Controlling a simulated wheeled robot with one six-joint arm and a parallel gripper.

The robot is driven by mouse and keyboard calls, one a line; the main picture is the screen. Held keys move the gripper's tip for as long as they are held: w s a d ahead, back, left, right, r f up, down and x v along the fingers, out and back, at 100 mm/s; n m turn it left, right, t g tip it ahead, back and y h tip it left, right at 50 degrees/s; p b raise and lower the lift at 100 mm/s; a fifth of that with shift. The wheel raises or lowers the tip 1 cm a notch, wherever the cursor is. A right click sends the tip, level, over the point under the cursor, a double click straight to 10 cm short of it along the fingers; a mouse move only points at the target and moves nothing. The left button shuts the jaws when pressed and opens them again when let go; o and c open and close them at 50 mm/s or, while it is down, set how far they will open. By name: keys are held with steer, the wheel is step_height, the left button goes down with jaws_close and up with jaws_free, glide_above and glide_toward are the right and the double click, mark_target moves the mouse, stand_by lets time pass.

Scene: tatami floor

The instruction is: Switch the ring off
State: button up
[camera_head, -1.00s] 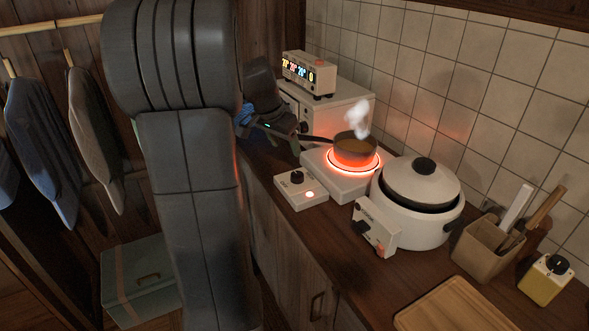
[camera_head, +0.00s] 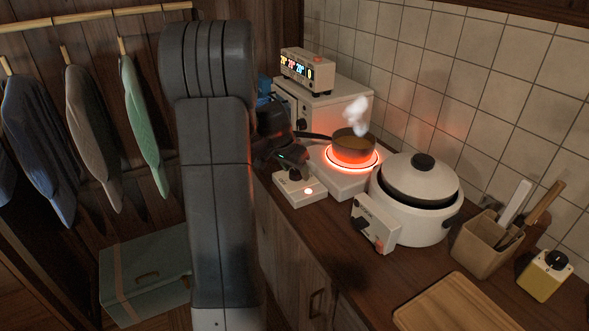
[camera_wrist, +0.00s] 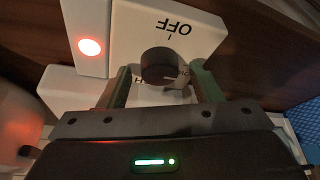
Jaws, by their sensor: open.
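The ring (camera_head: 352,160) glows red-orange on its white hob, with a steaming pan (camera_head: 354,143) on it. In front is the white control box (camera_head: 312,193) with a dark knob (camera_head: 295,174) and a lit red lamp (camera_head: 308,191). In the wrist view the dark knob (camera_wrist: 159,66) lies between the two fingers of my gripper (camera_wrist: 160,84), which is open around it. Whether the fingers touch the knob I cannot tell. The OFF mark (camera_wrist: 171,28) and the glowing lamp (camera_wrist: 90,46) show beyond it. In the head view my arm partly hides the gripper.
A white lidded cooker (camera_head: 415,205) stands right of the hob. A white appliance (camera_head: 325,105) with a lit display box (camera_head: 307,70) on top is behind. A utensil holder (camera_head: 485,245), yellow timer (camera_head: 545,276) and cutting board (camera_head: 456,303) occupy the counter's right.

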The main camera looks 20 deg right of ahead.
steer(key=c, duration=1)
steer(key=shift+o, duration=0.2)
steer(key=n+p, duration=0.1)
steer(key=n, duration=0.1)
steer(key=n+t+y+p, duration=0.1)
steer(key=n, duration=0.1)
steer(key=shift+s+d+r+n, duration=0.1)
steer(key=shift+d+r+n, duration=0.05)
steer(key=shift+n, duration=0.15)
steer(key=n+t+y+p, duration=0.1)
steer(key=n, duration=0.2)
steer(key=shift+d+n+y, duration=0.1)
steer(key=shift+n+y, duration=0.2)
steer(key=n, duration=0.1)
steer(key=n+y+b, duration=0.1)
steer(key=n+b, duration=0.1)
steer(key=n, duration=0.1)
steer(key=shift+d+f+y, duration=0.15)
steer(key=shift+f+y, duration=0.1)
steer(key=shift+y, duration=0.05)
steer(key=n+y+b, duration=0.1)
steer(key=n, duration=0.1)
steer(key=n+y+b, duration=0.1)
steer(key=n, duration=0.2)
steer(key=shift+r+n, duration=0.1)
steer(key=shift+n, duration=0.2)
